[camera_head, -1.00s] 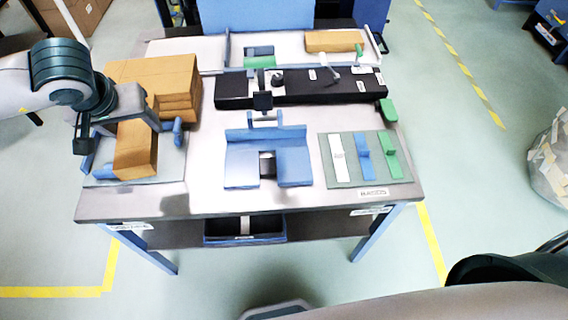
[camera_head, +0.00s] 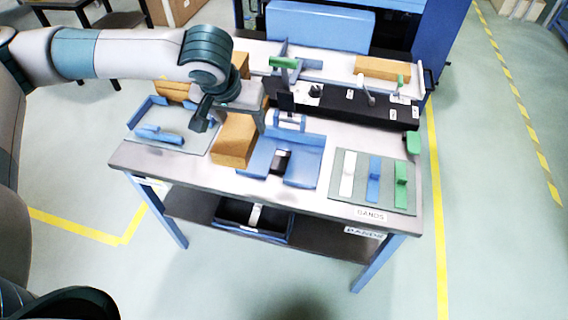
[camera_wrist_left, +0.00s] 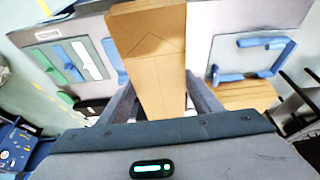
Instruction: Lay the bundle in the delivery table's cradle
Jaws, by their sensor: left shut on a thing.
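The brown kraft bundle (camera_head: 235,140) is held by my left gripper (camera_head: 240,112), whose arm comes in from the left. The bundle is at the left edge of the blue cradle-like fixture (camera_head: 304,167) and hides part of it. I cannot tell whether they touch. In the left wrist view the bundle (camera_wrist_left: 152,55) stands out between the two fingers of my left gripper (camera_wrist_left: 163,92). Which fixture is the delivery table's cradle is not marked. My right gripper is not in view.
A pad with blue stops (camera_head: 158,135) lies at the left, clear of bundles. Brown stock (camera_head: 172,90) is behind it. A black machine bed (camera_head: 350,108) runs behind the fixture. A mat (camera_head: 347,203) with white, blue and green bands lies right. Another brown block (camera_head: 383,68) is farther back.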

